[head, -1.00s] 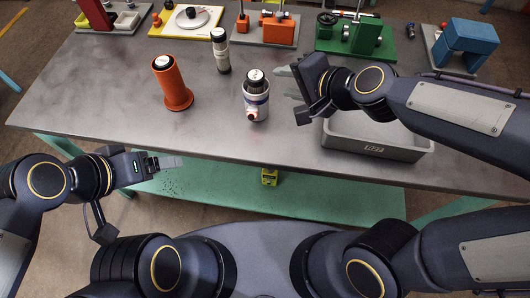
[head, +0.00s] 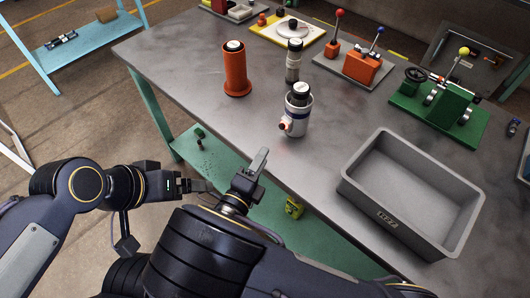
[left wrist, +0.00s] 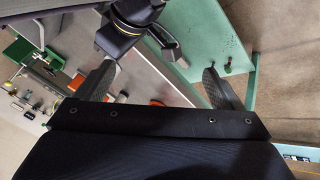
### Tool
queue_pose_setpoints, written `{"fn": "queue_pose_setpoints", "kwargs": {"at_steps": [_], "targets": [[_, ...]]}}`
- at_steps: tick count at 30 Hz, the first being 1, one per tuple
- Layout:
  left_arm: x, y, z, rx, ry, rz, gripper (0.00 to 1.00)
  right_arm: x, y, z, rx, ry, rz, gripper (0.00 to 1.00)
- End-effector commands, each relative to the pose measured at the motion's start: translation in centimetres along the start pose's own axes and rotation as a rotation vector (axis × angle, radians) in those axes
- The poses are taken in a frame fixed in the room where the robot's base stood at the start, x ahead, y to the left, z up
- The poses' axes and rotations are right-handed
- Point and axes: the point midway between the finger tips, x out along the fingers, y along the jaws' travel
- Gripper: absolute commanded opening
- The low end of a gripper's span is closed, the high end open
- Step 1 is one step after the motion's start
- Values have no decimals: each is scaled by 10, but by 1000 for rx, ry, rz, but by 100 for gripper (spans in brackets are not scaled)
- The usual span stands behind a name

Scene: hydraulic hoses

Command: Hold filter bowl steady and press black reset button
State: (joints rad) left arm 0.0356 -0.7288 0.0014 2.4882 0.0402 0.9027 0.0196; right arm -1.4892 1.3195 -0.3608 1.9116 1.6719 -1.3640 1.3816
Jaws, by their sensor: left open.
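A white canister with a black top (head: 297,112), which looks like the filter bowl, stands upright near the table's front edge. A small pinkish-red part sticks out on its left side. I cannot tell whether its dark top is the black reset button. My right gripper (head: 258,167) is in front of the table edge, below and left of the canister and apart from it; its jaw gap is unclear. My left gripper (head: 208,187) is farther left, off the table, and empty. In the left wrist view its two fingers stand wide apart (left wrist: 158,85).
An orange flanged cylinder (head: 235,72) and a slim grey bottle (head: 293,62) stand behind the canister. A grey bin (head: 368,215) sits at the right. Fixtures, including a green one (head: 440,112), line the back. A green shelf (head: 215,165) lies under the table.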

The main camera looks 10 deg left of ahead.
Motion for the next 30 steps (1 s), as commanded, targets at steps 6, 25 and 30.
{"fn": "queue_pose_setpoints", "kwargs": {"at_steps": [6, 25, 30], "targets": [[9, 18, -24, -151, -109, 48, 89, 0, 0, 0, 1, 1, -2, 36], [130, 114, -146, -1037, -741, 380, 89, 0, 0, 0, -1, 0, 1, 36], [171, 129, -177, -1302, -942, 487, 89, 0, 0, 0, -1, 0, 1, 36]]}}
